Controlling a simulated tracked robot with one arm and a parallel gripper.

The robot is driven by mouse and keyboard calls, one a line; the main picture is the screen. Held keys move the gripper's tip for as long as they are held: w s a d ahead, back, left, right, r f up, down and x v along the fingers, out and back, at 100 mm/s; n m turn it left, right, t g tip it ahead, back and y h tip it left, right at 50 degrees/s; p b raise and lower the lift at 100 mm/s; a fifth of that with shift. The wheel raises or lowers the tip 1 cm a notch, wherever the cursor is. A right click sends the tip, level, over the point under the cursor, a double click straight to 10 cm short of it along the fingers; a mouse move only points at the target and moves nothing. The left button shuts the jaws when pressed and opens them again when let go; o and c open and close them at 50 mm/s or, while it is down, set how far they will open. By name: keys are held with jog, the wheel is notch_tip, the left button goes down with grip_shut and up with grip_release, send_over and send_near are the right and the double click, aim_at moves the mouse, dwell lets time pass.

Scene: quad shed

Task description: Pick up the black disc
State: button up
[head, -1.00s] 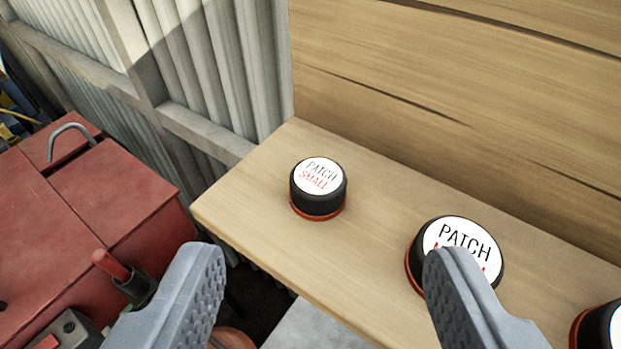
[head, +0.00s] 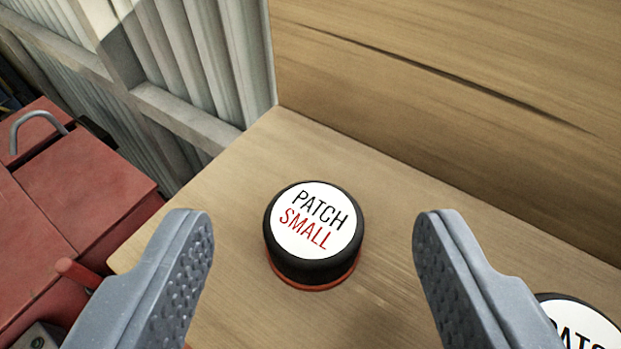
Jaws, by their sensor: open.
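A black disc (head: 313,235) stands on a wooden shelf (head: 225,215), with a white top label reading "PATCH SMALL" and a red-orange rim at its base. My gripper (head: 313,222) is open and empty. Its two grey fingers show at the left and right of the picture, with the disc between them in view and clear space on both sides. I cannot tell how far the fingertips are above or in front of the disc. A second black disc (head: 585,325) with a white label is partly cut off at the lower right corner, its lettering only partly visible.
A wooden back board (head: 450,110) rises behind the shelf. Corrugated grey wall sheeting (head: 190,60) is at the upper left. A red metal box (head: 85,190) with a grey handle stands left of the shelf's end. Bare shelf lies around the small disc.

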jog(key=shift+x, duration=0.85)
jog(key=c, duration=1.1)
jog(key=shift+o, duration=0.2)
